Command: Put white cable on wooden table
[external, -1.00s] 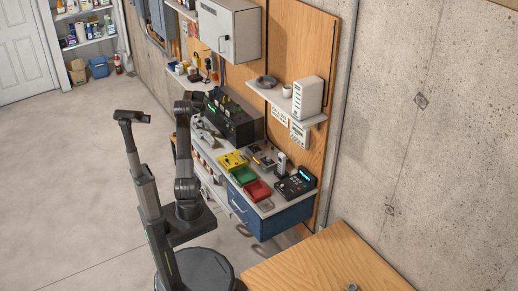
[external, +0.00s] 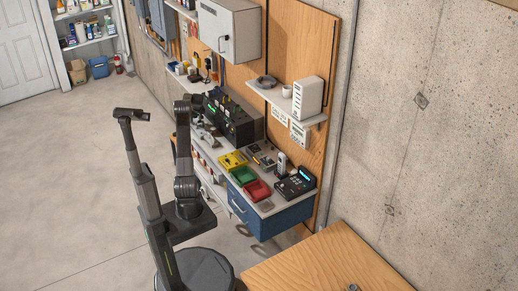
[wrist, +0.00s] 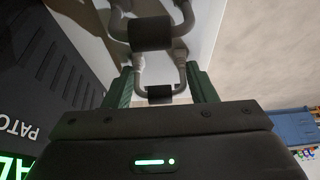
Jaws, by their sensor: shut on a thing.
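The white cable (wrist: 139,62) is a pale looped bundle with dark wraps around it, seen between my fingers in the wrist view. My gripper (wrist: 160,72) is shut on it with two dark green fingers, one on each side. In the external view my gripper (external: 207,131) is small and partly lost against the workbench, and the cable cannot be made out clearly there. The wooden table (external: 325,262) is at the lower right of the external view, well apart from my gripper.
A grey-topped workbench (external: 262,206) with blue drawers holds yellow, green and red bins (external: 243,175) and a black phone (external: 296,184). A black patch panel (wrist: 45,65) is close at left in the wrist view. A small metal item (external: 352,287) is on the wooden table.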

